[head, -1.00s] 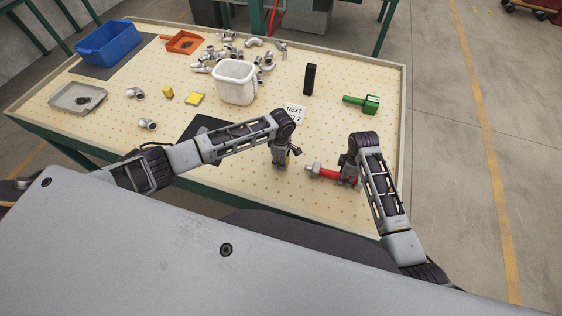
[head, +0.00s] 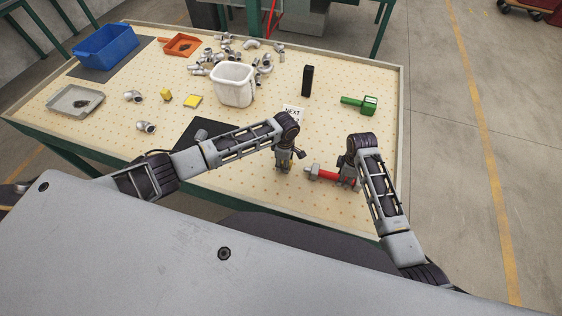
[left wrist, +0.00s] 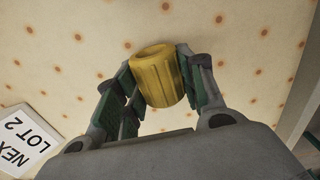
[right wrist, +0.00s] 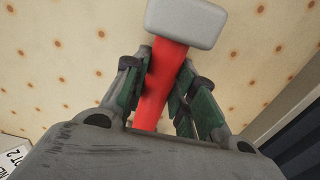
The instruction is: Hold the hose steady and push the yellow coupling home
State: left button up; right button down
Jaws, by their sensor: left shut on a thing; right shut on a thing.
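My left gripper (head: 284,166) is shut on the yellow coupling (left wrist: 158,78), a ribbed cylinder between its fingers in the left wrist view. In the head view the gripper mostly hides the coupling. My right gripper (head: 347,182) is shut on the red hose (head: 326,174), which also shows between its fingers in the right wrist view (right wrist: 160,85). A blocky grey fitting (head: 312,171) is on the hose's left end, toward my left gripper. It also shows in the right wrist view (right wrist: 187,22). A gap separates my left gripper from the fitting.
A "NEXT LOT 2" card (head: 293,113) lies behind my left gripper. A white bin (head: 232,86), a black upright block (head: 307,81) and a green tool (head: 360,104) stand farther back. A dark mat (head: 188,134) lies partly under my left arm. The board's front right is clear.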

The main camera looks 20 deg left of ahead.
aim_at(301, 172)
pick_arm(q)
jog(key=shift+d, duration=1.85)
jog(key=shift+d, duration=1.85)
dwell(1.8)
jog(key=o, duration=1.2)
jog(key=shift+r, duration=0.15)
notch_tip(301, 172, up, 12)
dwell(0.5)
